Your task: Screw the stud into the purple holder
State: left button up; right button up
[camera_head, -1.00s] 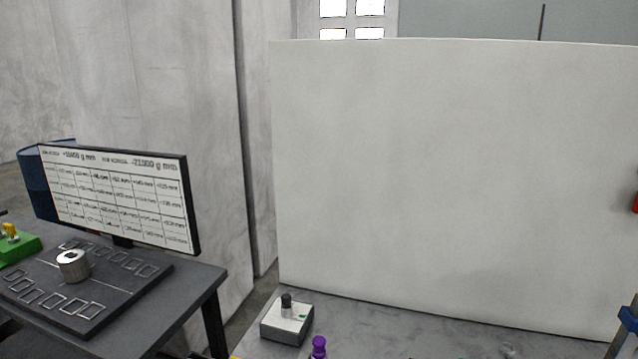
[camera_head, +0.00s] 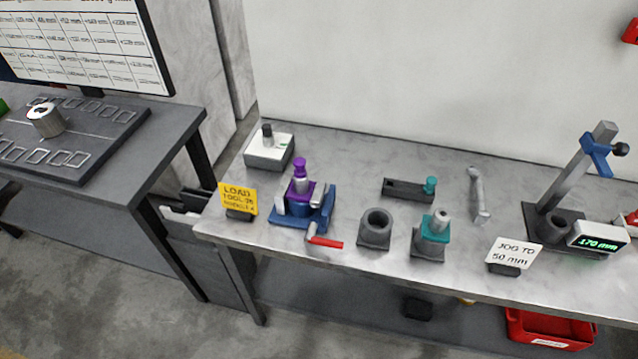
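A purple holder (camera_head: 314,193) sits upright in a blue vise (camera_head: 285,221) with a red-handled lever on the workbench. A silver piece and a purple knob-shaped piece (camera_head: 300,167) stand above it. I cannot tell whether the purple top piece is the stud, or how deeply it is seated. A teal holder (camera_head: 434,236) with a silver top stands on a grey block to the right. A small teal piece (camera_head: 430,184) stands at the right end of a dark tray (camera_head: 402,190). Neither of my grippers shows in view.
A wrench (camera_head: 477,196), a grey socket block (camera_head: 375,231), a white-topped box (camera_head: 268,152) and a measuring stand (camera_head: 578,190) share the workbench (camera_head: 340,160). Signs (camera_head: 238,200) (camera_head: 514,255) stand near its front. A red bin (camera_head: 545,328) is below. A side table (camera_head: 165,115) is left.

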aim_at(302, 190)
jog(key=j+z, duration=0.7)
jog(key=z, duration=0.25)
jog(key=j+z, duration=0.3)
jog(key=z, duration=0.15)
jog(key=k+j+z, duration=0.1)
jog(key=j, duration=0.35)
jog(key=k+j, duration=0.3)
jog(key=k+j+z, duration=0.15)
jog(key=j, duration=0.4)
jog(key=k, duration=0.05)
